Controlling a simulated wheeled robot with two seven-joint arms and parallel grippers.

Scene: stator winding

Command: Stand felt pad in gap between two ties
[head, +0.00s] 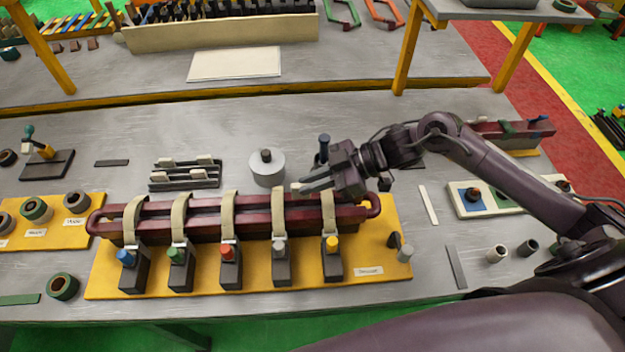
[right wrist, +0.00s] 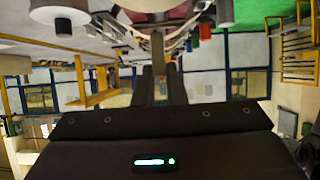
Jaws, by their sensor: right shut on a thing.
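A maroon coil bundle (head: 255,217) lies across the yellow board, wrapped by several beige ties. My right gripper (head: 303,187) is shut on a small pale felt pad (head: 296,186), of which only a bit shows at the fingertips. In the head view, the pad is at the back edge of the bundle, between the fourth tie (head: 278,212) and the fifth tie (head: 328,208) from the left. I cannot tell whether it touches the bundle. The right wrist view shows the gripper fingers (right wrist: 160,82) close together; the pad is not clear there. My left gripper is not in view.
Black clamps with coloured knobs, such as the yellow-knobbed one (head: 333,262), stand along the bundle's front. A dark rack (head: 185,182) with several pale pads is behind left. A grey cylinder (head: 267,172) stands behind the bundle near the gripper.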

